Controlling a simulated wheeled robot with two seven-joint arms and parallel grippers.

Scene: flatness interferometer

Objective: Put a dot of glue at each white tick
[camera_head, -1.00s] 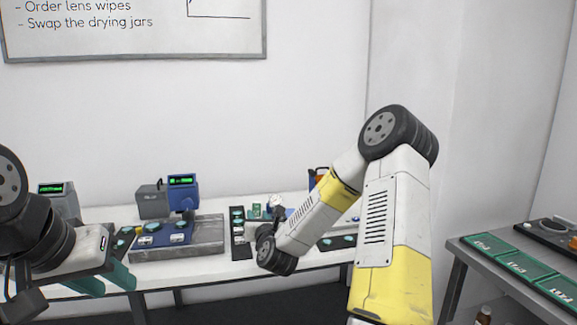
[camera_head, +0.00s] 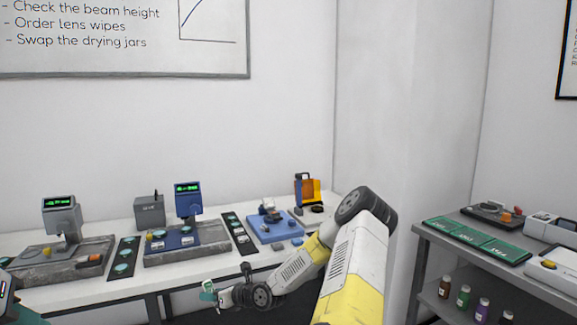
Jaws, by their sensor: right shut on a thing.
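My right gripper (camera_head: 211,291) is low in the middle, in front of the bench's front edge. Its teal fingers are small here. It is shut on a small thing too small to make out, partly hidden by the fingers. My left arm shows only as a sliver at the left edge, with a bit of teal; its jaws cannot be read. No white tick and no glue dot can be made out at this distance.
A white bench (camera_head: 120,291) holds a grey instrument (camera_head: 62,222), a blue instrument (camera_head: 188,203), dark strips with round teal discs, a blue plate (camera_head: 266,236) and an orange-and-blue stand (camera_head: 307,190). A grey shelf table (camera_head: 428,232) at right carries green labelled mats (camera_head: 475,238); several bottles stand below.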

